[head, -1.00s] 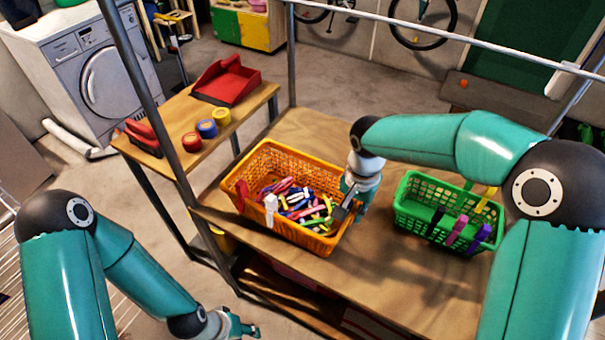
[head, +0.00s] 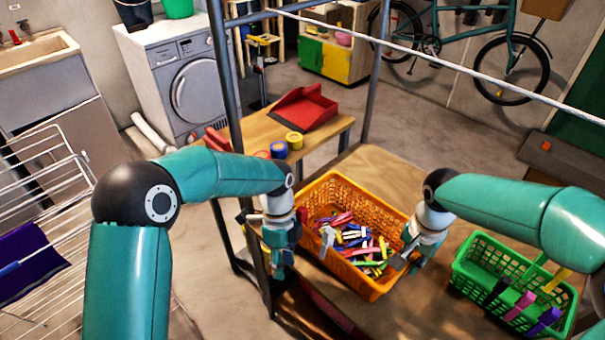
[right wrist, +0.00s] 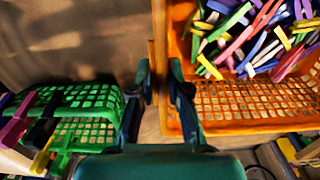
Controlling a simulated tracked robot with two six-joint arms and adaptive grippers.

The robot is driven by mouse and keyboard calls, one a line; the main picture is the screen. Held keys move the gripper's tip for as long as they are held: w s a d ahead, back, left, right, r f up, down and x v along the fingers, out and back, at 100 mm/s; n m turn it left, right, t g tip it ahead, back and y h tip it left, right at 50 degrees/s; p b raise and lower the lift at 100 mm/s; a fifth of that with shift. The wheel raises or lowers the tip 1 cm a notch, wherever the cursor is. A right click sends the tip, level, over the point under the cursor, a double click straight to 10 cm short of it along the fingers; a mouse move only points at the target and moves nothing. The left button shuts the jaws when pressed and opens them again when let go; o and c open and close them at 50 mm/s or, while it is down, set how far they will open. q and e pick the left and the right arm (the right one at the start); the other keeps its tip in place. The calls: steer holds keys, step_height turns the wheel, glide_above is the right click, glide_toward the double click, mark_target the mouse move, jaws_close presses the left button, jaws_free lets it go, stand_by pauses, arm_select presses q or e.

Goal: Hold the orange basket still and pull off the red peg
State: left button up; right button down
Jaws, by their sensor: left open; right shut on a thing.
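The orange basket (head: 375,205) stands on the wooden table, full of mixed coloured pegs (head: 355,240). My right gripper (head: 402,262) is shut on the basket's right rim; the right wrist view shows its fingers (right wrist: 160,85) on either side of the orange wall (right wrist: 240,110). My left gripper (head: 277,265) is open, pointing down beside the basket's left end. A pale grey peg (head: 327,240) is clipped to the front rim.
A green basket (head: 500,270) with several pegs on its rim stands to the right. A side bench (head: 260,130) behind holds a red dustpan (head: 303,108) and tape rolls. A grey frame post (head: 228,80) rises near my left arm.

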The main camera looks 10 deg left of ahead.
mark_target(302, 209)
arm_select(q)
steer(key=w+d+r+m+t, duration=0.1)
steer(key=w+r, duration=0.1)
steer(key=r, duration=0.4)
steer(key=w+d+r+m+t, duration=0.1)
steer(key=w+r+m, duration=0.1)
steer(key=r, duration=0.5)
steer(key=w+d+r+m+t+y, duration=0.1)
steer(key=w+r, duration=0.3)
steer(key=r, duration=0.3)
steer(key=shift+r+m, duration=0.25)
steer(key=shift+m, duration=0.05)
steer(key=shift+a+f, duration=0.1)
steer(key=shift+f, duration=5.3)
jaws_close()
steer(key=shift+r, duration=0.1)
steer(key=shift+r, duration=4.2)
